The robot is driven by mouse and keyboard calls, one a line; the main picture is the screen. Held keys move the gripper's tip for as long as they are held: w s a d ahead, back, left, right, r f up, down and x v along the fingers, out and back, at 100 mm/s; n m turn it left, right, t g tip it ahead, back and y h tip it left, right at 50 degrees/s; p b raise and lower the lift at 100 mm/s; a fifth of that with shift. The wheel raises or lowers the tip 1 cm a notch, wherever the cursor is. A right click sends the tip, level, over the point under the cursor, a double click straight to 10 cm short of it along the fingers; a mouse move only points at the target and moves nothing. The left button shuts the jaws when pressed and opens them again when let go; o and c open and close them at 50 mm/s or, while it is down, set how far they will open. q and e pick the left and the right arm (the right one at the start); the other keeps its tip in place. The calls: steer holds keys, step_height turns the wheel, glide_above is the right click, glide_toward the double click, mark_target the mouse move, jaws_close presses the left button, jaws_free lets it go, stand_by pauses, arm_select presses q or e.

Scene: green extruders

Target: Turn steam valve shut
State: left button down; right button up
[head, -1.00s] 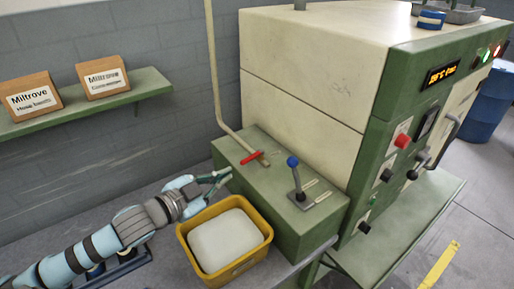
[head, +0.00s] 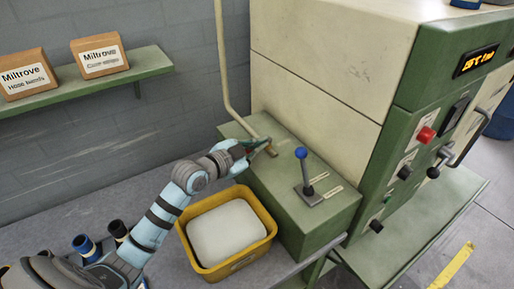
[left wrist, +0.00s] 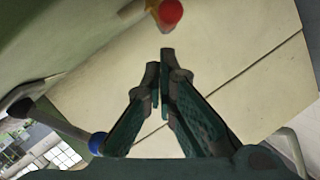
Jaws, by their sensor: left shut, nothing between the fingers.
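The steam valve's red handle (left wrist: 171,12) shows at the top of the left wrist view, seen nearly end-on, just beyond my fingertips. In the head view my gripper covers the red handle, and only the fitting at the foot of the cream pipe (head: 225,60) shows. My left gripper (head: 266,146) is over the back of the green box (head: 315,215), at the valve. Its fingers (left wrist: 163,62) are shut with nothing between them. I cannot tell whether they touch the handle. My right gripper is not in view.
A blue-knobbed lever (head: 301,154) stands on the green box, right of my gripper. A yellow bin (head: 262,250) with a pale block (head: 226,232) sits below my forearm. The large cream machine (head: 310,65) rises behind the box. A shelf (head: 150,68) with two labelled boxes is at left.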

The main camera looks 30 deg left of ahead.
arm_select(q)
steer(key=shift+a+f, duration=0.35)
steer(key=shift+f, duration=0.05)
steer(key=shift+s+a, duration=0.15)
steer(key=shift+s, duration=0.15)
steer(key=shift+f, duration=0.15)
steer(key=shift+w+a+f+b, duration=0.35)
steer(key=shift+a+f+b, duration=0.2)
steer(key=shift+b, duration=0.65)
steer(key=shift+a+r, duration=0.15)
steer(key=shift+r, duration=0.05)
steer(key=shift+s+r, duration=0.15)
steer(key=shift+r+p, duration=0.1)
steer(key=shift+p, duration=0.25)
steer(key=s+a+r+p, duration=0.1)
steer(key=s+r+p, duration=0.4)
steer(key=s+p, duration=0.3)
steer(key=shift+v, duration=1.2)
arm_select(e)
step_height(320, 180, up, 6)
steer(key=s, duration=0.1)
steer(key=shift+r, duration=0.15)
